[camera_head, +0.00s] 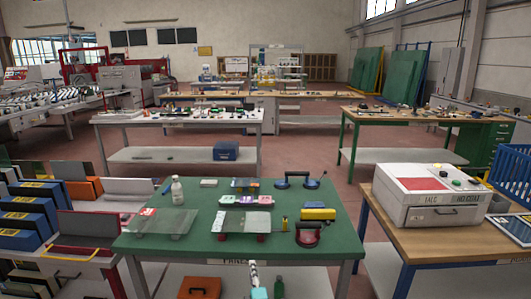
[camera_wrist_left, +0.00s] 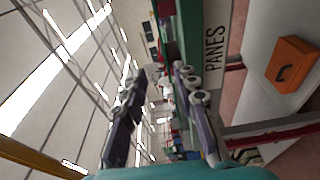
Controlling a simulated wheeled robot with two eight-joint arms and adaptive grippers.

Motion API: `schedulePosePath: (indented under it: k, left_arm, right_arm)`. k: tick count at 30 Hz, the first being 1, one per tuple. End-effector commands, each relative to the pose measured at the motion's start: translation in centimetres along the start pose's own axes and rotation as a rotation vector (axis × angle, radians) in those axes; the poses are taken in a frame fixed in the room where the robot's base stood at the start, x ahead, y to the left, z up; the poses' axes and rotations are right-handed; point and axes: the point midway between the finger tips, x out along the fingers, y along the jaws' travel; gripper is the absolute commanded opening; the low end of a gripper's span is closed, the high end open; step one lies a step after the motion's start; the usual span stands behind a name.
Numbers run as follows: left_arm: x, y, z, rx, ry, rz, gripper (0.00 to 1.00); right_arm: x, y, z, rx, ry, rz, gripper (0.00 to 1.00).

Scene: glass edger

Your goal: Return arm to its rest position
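My left gripper (camera_head: 254,272) shows at the bottom middle of the head view, below the front edge of the green-topped table (camera_head: 185,246). Only a small part of it and a teal piece of my arm show there. In the left wrist view the two fingers of my left gripper (camera_wrist_left: 158,76) stand well apart with nothing between them. The table's edge with the "PANES" sign (camera_wrist_left: 214,50) is beside the right finger in that view. My right gripper is in neither view.
A wooden table with a white machine (camera_head: 437,195) stands right; racks stand left.

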Motion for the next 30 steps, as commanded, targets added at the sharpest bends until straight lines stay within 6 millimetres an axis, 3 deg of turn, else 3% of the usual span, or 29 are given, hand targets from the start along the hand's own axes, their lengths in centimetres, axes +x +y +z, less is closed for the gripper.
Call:
schedulePosePath:
  k: [11,20,26,30]
  left_arm:
    - [0.2,5.7,0.6,0.103,-0.085,0.054,0.29]
    - [-0.9,12.8,1.2,0.276,-0.217,0.109,0.29]
    - [-4.1,18.3,1.0,0.502,-0.37,0.127,0.29]
    - [-8.0,20.2,-0.2,0.706,-0.496,0.094,0.29]
  right_arm:
    - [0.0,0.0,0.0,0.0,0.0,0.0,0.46]
    - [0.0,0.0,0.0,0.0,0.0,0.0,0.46]
    - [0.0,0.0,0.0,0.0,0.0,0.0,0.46]
    - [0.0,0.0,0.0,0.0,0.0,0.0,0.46]
